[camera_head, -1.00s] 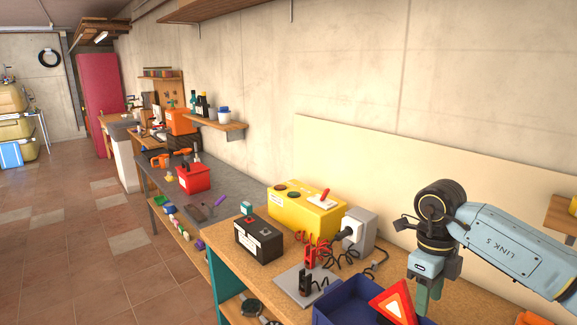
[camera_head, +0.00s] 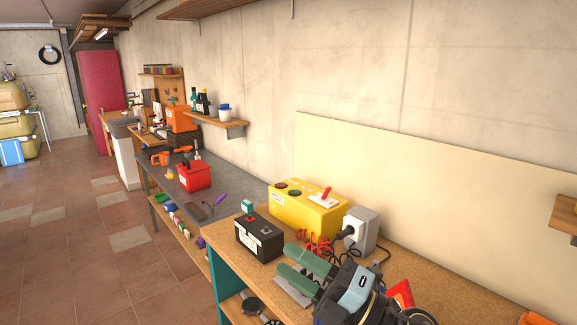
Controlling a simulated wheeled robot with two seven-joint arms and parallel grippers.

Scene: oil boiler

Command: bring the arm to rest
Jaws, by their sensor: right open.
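My right gripper (camera_head: 287,261) is in the lower middle of the head view. Its two green fingers point left and stand apart with nothing between them. They show in front of the grey plate and the red and black cables on the wooden workbench (camera_head: 433,289). Whether the fingers touch anything below cannot be told. My left gripper does not show.
A black battery (camera_head: 259,240) and a yellow charger box (camera_head: 306,211) stand left of and behind the fingers. A grey socket box (camera_head: 360,229) stands behind the wrist. A warning triangle (camera_head: 401,294) shows partly beside the wrist.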

